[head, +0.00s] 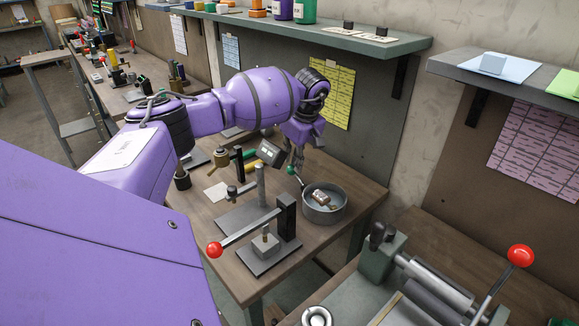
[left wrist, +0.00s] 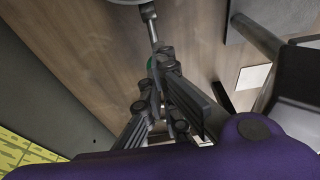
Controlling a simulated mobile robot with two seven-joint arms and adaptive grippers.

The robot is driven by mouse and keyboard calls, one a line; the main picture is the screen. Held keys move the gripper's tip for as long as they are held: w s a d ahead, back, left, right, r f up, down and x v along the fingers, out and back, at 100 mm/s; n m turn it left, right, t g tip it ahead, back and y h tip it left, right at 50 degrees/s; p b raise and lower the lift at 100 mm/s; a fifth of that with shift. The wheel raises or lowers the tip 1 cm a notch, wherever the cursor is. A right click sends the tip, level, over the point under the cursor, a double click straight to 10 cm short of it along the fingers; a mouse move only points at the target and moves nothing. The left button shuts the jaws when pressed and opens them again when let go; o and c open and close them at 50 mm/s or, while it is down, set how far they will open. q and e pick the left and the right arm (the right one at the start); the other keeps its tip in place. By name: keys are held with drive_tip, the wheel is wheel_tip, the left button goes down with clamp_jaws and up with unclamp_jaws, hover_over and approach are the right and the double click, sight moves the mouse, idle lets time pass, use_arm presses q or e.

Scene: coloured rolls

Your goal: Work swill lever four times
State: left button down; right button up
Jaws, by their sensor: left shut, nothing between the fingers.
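The swill lever is a short rod with a green knob (head: 291,171) at the left rim of a round grey pan (head: 338,213). A small light block (head: 321,198) is in the pan. My left gripper (head: 298,164) points down just beside the green knob, its fingers shut and empty. In the left wrist view the shut fingers (left wrist: 160,58) partly cover the green knob (left wrist: 150,63). The lever's rod (left wrist: 151,24) runs from there to the pan (left wrist: 118,2) at the top edge. I cannot tell whether the fingers touch the knob. My right gripper is not in view.
A hand press with a red-knobbed lever (head: 215,250) stands in front of the pan, and more small lever tools stand behind it on the wooden bench (head: 300,263). A roller machine (head: 435,280) with a red-knobbed crank (head: 520,256) is at front right. A shelf (head: 330,38) runs above.

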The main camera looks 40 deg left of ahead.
sight(292, 168)
use_arm(q)
drive_tip(key=shift+b+x, duration=0.35)
drive_tip(key=shift+x, duration=0.55)
drive_tip(key=shift+b+x, duration=0.55)
drive_tip(key=shift+x, duration=0.65)
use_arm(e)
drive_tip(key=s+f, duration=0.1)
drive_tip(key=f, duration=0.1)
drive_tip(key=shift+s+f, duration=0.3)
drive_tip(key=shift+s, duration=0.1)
use_arm(q)
drive_tip(key=shift+r, duration=0.1)
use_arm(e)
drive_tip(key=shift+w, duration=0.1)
use_arm(q)
drive_tip(key=shift+d, duration=0.1)
drive_tip(key=shift+p+v, duration=0.5)
drive_tip(key=shift+v, duration=0.45)
drive_tip(key=shift+p+v, duration=0.7)
drive_tip(key=shift+v, duration=0.85)
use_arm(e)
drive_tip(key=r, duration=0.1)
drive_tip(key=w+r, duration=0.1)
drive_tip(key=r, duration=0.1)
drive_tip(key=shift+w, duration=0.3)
